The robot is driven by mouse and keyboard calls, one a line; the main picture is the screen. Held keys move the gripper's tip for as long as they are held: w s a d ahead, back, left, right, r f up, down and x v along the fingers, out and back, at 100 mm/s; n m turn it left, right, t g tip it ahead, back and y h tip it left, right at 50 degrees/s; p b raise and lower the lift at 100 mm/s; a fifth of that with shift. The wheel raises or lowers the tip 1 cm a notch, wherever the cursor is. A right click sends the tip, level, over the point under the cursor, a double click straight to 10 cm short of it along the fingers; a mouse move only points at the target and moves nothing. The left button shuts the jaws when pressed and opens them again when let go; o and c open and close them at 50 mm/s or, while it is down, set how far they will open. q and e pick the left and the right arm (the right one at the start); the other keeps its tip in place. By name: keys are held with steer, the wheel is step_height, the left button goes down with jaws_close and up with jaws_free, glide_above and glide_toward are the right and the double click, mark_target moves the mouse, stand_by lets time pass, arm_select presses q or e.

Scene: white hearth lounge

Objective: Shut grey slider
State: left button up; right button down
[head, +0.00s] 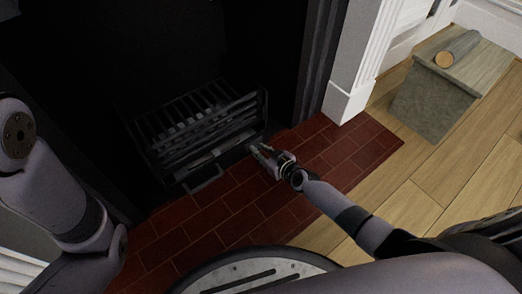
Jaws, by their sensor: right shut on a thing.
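My right gripper (259,149) is at the front right corner of the dark fireplace grate, low over the red brick hearth. It is shut on a small part there, which I take to be the grey slider; the fingers hide most of it. A pale grey strip (213,153) runs along the low front of the grate, left of the fingertips. How far the slider stands open cannot be told. My left arm shows at the left edge, but its gripper is not in view.
The metal grate (196,124) sits in the black firebox, with a handle-like bar (206,181) at its front. A white pillar (350,75) stands to the right. The brick hearth (215,217) is clear.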

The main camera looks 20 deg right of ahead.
steer(key=a+p, duration=0.1)
steer(key=s+a, duration=0.1)
steer(key=a, duration=0.1)
steer(key=a+p, duration=0.1)
steer(key=shift+s+a+r+p, duration=0.15)
steer(key=shift+s+a+p, duration=0.1)
steer(key=shift+s+p, duration=0.1)
steer(key=shift+s+a, duration=0.15)
steer(key=shift+a, duration=0.25)
steer(key=shift+f, duration=0.2)
steer(key=c, duration=1.5)
jaws_free()
steer(key=shift+a, duration=0.1)
steer(key=shift+o, duration=0.2)
